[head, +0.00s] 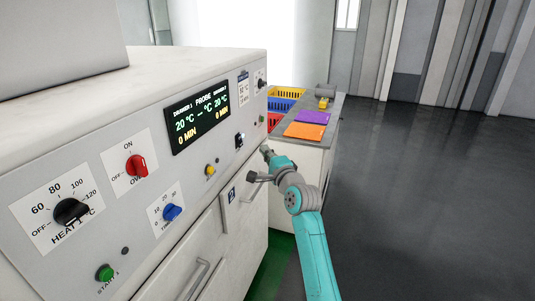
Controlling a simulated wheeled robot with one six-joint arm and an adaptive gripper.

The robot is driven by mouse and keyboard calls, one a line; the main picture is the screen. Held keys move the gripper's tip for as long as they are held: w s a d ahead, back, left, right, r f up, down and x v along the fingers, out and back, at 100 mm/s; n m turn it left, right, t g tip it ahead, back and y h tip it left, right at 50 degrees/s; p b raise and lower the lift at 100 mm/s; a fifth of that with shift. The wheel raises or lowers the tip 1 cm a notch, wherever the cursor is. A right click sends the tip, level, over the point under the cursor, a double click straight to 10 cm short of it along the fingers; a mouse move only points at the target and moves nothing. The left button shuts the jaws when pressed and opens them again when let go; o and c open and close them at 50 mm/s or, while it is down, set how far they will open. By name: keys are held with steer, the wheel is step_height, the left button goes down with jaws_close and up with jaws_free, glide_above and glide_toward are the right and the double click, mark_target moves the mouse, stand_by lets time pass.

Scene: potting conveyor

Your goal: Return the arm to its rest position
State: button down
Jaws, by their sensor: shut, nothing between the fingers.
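My teal arm (314,255) reaches up from the lower middle of the head view, bent at a grey joint. My gripper (253,178) is small and dark at its end, shut and empty.
The control panel has a red knob (136,165), a blue knob (172,212) and a lit display (197,115). A side bench beyond holds an orange sheet (304,131), a purple sheet (313,116) and coloured crates (285,92). The floor at right (430,190) is clear.

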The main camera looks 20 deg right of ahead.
steer(key=shift+s+d, duration=0.1)
steer(key=shift+s, duration=0.45)
steer(key=s+f+n+g+h, duration=0.1)
steer(key=s+f+n, duration=0.2)
steer(key=s+f, duration=1.2)
steer(key=s+f+n+g+h, duration=0.1)
steer(key=s+f+n+h, duration=0.15)
steer(key=s+f, duration=1.2)
steer(key=s+n+g, duration=0.1)
steer(key=s+n, duration=0.5)
steer(key=s, duration=1.8)
steer(key=s+r+n, duration=0.2)
steer(key=s+r, duration=0.1)
steer(key=s, duration=0.4)
steer(key=s+a+r+n+g, duration=0.1)
steer(key=s+r+n, duration=0.2)
steer(key=s, duration=0.5)
steer(key=shift+r+n, duration=0.35)
steer(key=shift+r, duration=0.35)
